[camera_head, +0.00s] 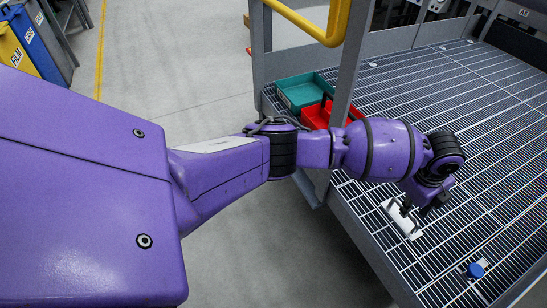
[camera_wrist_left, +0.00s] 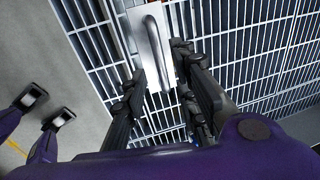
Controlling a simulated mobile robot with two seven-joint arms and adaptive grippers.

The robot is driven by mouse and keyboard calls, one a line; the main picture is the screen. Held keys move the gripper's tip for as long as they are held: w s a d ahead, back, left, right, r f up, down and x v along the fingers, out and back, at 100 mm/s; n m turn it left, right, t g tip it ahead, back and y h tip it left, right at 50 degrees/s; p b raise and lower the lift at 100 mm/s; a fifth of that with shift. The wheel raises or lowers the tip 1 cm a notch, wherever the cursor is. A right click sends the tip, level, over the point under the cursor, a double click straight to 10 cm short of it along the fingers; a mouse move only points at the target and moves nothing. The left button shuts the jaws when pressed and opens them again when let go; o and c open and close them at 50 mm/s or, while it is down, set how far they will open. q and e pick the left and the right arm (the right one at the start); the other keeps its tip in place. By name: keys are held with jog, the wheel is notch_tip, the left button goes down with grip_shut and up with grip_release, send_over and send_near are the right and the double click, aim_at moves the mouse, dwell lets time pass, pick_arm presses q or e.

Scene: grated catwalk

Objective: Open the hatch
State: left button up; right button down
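A pale metal plate with a raised bar handle (camera_head: 402,220) lies on the grating near the catwalk's edge. In the left wrist view the bar handle (camera_wrist_left: 154,45) runs lengthwise along the plate. The hatch's outline cannot be told from the surrounding grating. My left gripper (camera_head: 412,205) points down over the plate in the head view. In the left wrist view its two dark fingers (camera_wrist_left: 160,62) are spread on either side of the plate's near end, with nothing clamped between them. Whether they touch the plate cannot be told. My right gripper is out of view.
A teal bin (camera_head: 300,92) and a red bin (camera_head: 318,113) stand on the grating by the railing post. A yellow rail (camera_head: 325,35) crosses above. A blue round object (camera_head: 475,270) sits on the grating right of the plate. The grating (camera_head: 490,90) beyond is mostly clear.

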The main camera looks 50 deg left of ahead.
pick_arm(q)
jog(key=shift+w+d+f, duration=0.1)
jog(key=shift+w+f, duration=0.1)
jog(key=shift+f, duration=0.85)
grip_shut()
